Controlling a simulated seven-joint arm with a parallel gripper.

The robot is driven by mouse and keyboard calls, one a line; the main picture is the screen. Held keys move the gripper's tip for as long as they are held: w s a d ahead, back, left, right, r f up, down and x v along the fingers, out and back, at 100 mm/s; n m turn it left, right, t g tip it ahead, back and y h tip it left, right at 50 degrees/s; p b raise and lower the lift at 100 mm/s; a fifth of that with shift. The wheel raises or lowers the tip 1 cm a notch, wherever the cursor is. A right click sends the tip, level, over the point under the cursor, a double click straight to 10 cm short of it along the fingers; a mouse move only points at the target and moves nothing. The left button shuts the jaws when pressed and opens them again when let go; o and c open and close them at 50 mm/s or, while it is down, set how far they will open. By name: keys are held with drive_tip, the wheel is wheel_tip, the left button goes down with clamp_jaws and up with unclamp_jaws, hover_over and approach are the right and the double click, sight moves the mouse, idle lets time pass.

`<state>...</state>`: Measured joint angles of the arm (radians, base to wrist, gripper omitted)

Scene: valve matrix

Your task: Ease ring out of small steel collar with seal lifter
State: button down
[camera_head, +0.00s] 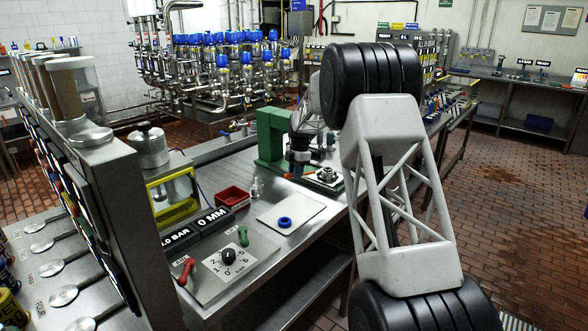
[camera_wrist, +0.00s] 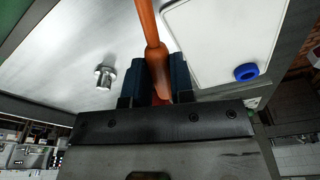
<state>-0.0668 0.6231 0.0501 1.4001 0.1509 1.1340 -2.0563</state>
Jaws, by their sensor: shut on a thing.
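My gripper (camera_head: 298,162) is low over the steel bench, in front of the green press frame. In the wrist view its dark blue fingers (camera_wrist: 160,80) are shut on an orange tool (camera_wrist: 152,45), which I take as the seal lifter; its far end runs out of the picture. A round steel part (camera_head: 327,175) sits on a green base right of my gripper. It may be the small steel collar, but I cannot make out a ring in it. A blue ring (camera_head: 285,222) lies on a white board (camera_head: 303,210), and also shows in the wrist view (camera_wrist: 246,72).
A small steel fitting (camera_head: 257,187) stands by a red tray (camera_head: 233,197); it shows in the wrist view too (camera_wrist: 105,75). The green press frame (camera_head: 270,138) rises beside my gripper.

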drive_tip(key=shift+w+d+f, duration=0.1)
drive_tip(key=shift+d+f, duration=0.1)
drive_tip(key=shift+f, duration=0.4)
drive_tip(key=shift+w+d+f, duration=0.1)
drive_tip(key=shift+d, duration=0.1)
drive_tip(key=shift+w+d, duration=0.5)
drive_tip(key=shift+d, duration=0.4)
drive_tip(key=shift+w+d, duration=0.35)
drive_tip(key=shift+d, duration=0.3)
idle(3.2)
drive_tip(key=shift+s+a, duration=0.1)
drive_tip(key=shift+a, duration=0.1)
drive_tip(key=shift+s+a, duration=0.35)
drive_tip(key=shift+a, duration=0.25)
drive_tip(key=shift+a, duration=0.1)
idle(0.5)
idle(0.6)
